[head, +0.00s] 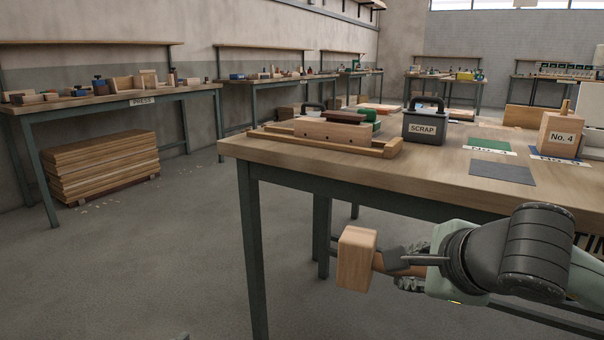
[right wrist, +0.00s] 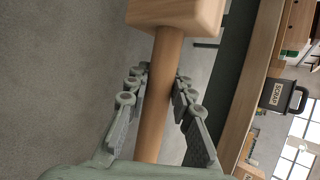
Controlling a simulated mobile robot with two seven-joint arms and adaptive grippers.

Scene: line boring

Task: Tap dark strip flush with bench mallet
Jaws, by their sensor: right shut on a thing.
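My right gripper (head: 408,262) is shut on the handle of a wooden mallet. The mallet (head: 357,260) has a pale block head and hangs in front of the near bench, below its top. In the right wrist view the fingers (right wrist: 158,95) lie on both sides of the round handle (right wrist: 163,85), with the head (right wrist: 176,12) beyond them. A dark strip (head: 348,116) lies along the top of a wooden block (head: 335,131) on the bench; I cannot tell whether it is flush. My left gripper is not in view.
The block sits in a wooden tray (head: 270,138) on the bench (head: 440,168). A SCRAP bin (head: 424,127), a green mat (head: 490,144), a dark mat (head: 502,174) and a No. 4 block (head: 560,136) stand to the right.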

